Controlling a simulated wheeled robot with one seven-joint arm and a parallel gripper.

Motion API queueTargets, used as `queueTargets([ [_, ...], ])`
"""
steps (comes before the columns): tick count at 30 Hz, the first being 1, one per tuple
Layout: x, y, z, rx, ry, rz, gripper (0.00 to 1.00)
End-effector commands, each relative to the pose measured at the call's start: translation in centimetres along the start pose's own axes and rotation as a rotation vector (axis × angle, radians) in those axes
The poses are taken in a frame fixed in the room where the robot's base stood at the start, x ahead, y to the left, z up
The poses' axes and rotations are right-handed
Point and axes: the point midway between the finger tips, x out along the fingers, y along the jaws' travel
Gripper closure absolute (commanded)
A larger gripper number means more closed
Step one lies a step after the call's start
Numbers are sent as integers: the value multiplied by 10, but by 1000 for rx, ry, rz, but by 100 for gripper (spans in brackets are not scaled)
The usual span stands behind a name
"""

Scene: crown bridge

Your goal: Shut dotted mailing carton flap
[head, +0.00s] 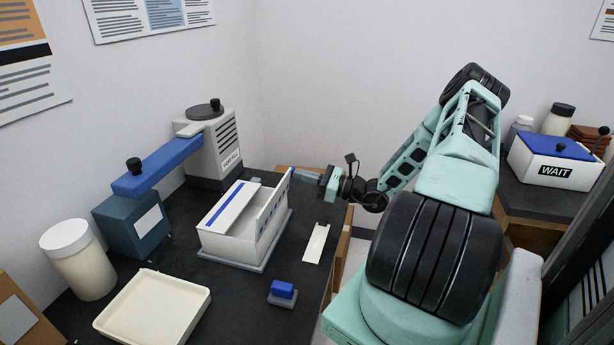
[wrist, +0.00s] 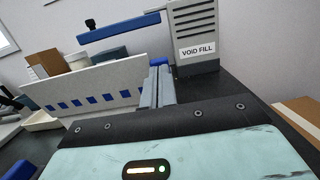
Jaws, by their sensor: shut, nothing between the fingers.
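The white mailing carton (head: 228,238) stands on a grey base on the dark table in the head view. One flap with a blue stripe (head: 221,205) lies flat over its left side. The dotted flap (head: 274,213) stands up along the right side, leaving a gap in the top; its row of blue squares also shows in the wrist view (wrist: 85,88). My gripper (head: 303,176) is shut and empty, to the right of the flap's far end. In the wrist view its fingers (wrist: 157,85) reach beside the flap's end; I cannot tell whether they touch.
A void-fill machine (head: 214,145) with a blue arm stands behind the carton. A cream tray (head: 153,308), a lidded jar (head: 80,262), a blue block (head: 283,291) and a cream strip (head: 317,243) surround it. A WAIT box (head: 553,160) sits on the right-hand table.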

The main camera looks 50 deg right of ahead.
Motion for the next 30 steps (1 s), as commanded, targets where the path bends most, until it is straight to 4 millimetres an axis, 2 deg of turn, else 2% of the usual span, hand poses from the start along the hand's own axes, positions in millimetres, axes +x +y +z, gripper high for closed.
queueTargets([
  [20,7,0,8,0,109,2,100],
  [30,24,1,19,-3,355,5,100],
])
